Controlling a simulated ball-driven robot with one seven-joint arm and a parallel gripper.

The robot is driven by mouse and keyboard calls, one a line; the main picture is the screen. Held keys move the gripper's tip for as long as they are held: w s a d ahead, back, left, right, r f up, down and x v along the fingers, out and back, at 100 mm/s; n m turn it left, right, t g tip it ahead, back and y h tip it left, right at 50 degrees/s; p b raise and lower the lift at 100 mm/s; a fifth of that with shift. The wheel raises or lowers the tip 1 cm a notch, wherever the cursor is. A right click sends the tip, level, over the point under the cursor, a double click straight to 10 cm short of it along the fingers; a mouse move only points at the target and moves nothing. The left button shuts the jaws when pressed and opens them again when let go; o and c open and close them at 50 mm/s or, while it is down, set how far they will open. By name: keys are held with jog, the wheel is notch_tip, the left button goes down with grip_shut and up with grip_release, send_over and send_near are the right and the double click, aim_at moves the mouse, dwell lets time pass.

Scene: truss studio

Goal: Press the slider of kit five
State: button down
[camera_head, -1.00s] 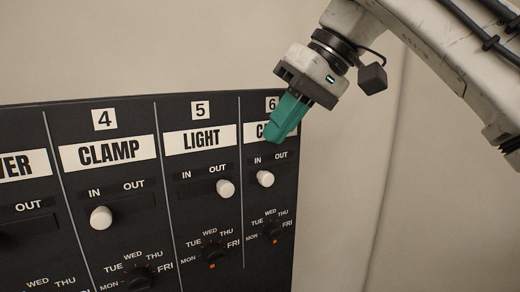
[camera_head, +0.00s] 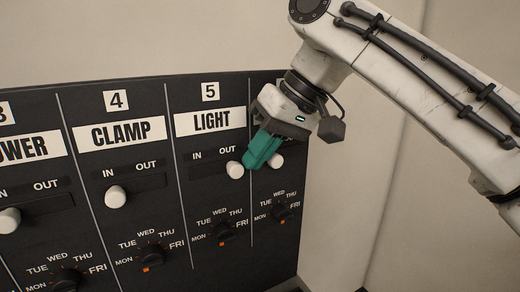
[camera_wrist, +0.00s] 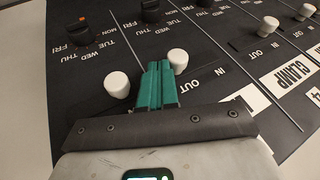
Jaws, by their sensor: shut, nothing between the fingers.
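Kit five is the panel column with the number 5 and the LIGHT label (camera_head: 212,121). Its slider is a white round knob (camera_head: 235,170) at the OUT end of its slot. My gripper (camera_head: 250,165) is shut, its teal fingers angled down-left, tips just right of this knob. In the wrist view, the fingertips (camera_wrist: 159,66) lie between kit five's knob (camera_wrist: 178,58) and kit six's knob (camera_wrist: 117,84), closer to kit five's. I cannot tell whether they touch it. The fingers partly hide column six in the head view.
The column six knob (camera_head: 277,161) stands close to the right of my fingers. The CLAMP knob (camera_head: 115,197) is at IN, to the left. Rotary day dials, such as kit five's dial (camera_head: 223,231), sit below. A pale wall lies behind the panel.

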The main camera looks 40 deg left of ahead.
aim_at(234, 169)
jog(key=shift+s+a+p, duration=0.1)
jog(key=shift+s+a, duration=0.25)
jog(key=shift+s, duration=0.5)
jog(key=shift+s+a+p, duration=0.15)
jog(key=shift+s+a, duration=0.2)
jog(key=shift+s, duration=0.55)
jog(key=shift+s+a+p, duration=0.1)
jog(key=shift+s+a, duration=0.25)
jog(key=shift+s, duration=0.5)
